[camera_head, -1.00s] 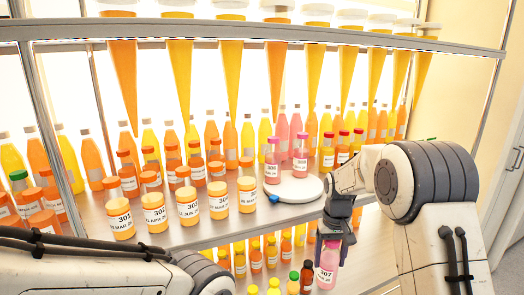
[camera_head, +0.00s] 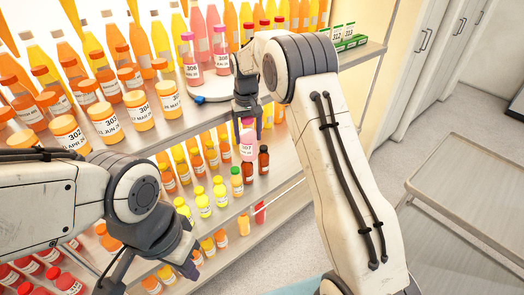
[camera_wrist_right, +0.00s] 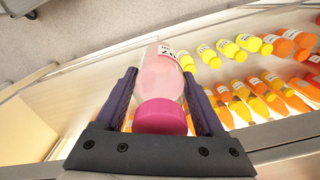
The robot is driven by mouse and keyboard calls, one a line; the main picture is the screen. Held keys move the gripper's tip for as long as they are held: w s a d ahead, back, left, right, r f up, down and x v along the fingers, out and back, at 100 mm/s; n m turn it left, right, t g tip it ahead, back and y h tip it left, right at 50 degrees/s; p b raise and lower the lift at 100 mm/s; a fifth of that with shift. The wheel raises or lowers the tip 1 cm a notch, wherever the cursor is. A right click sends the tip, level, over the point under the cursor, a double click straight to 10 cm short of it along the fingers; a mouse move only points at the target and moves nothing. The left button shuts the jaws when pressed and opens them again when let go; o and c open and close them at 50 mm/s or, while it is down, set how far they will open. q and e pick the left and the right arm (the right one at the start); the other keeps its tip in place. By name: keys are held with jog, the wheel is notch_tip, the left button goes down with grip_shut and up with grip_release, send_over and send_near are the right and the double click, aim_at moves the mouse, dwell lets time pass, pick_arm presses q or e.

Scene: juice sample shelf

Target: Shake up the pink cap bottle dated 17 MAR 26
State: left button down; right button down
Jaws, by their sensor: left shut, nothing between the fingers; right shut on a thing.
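My right gripper (camera_head: 248,124) is shut on a pink bottle (camera_head: 248,146) with a pink cap; its label reads 307, the date too small to read. It hangs upright in front of the shelves. In the right wrist view the pink bottle (camera_wrist_right: 158,80) sits between the two fingers, its magenta cap toward the camera. Two other pink bottles with pink caps, one at the left (camera_head: 192,72) and one at the right (camera_head: 222,62), stand on a round white plate (camera_head: 213,89) on the upper shelf. My left gripper (camera_head: 192,270) is shut and empty, low in front of the lower shelves.
Orange jars (camera_head: 105,125) line the upper shelf's front edge. Small yellow and orange bottles (camera_head: 202,202) fill the lower shelf near the held bottle. Green-white boxes (camera_head: 349,38) are at the right end. A grey cart (camera_head: 475,190) stands at right, with open floor between.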

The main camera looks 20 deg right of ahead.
jog(key=s+d, duration=0.2)
jog(key=s, duration=0.5)
jog(key=shift+d+r, duration=0.2)
jog(key=shift+d, duration=0.2)
dwell(1.1)
dwell(2.0)
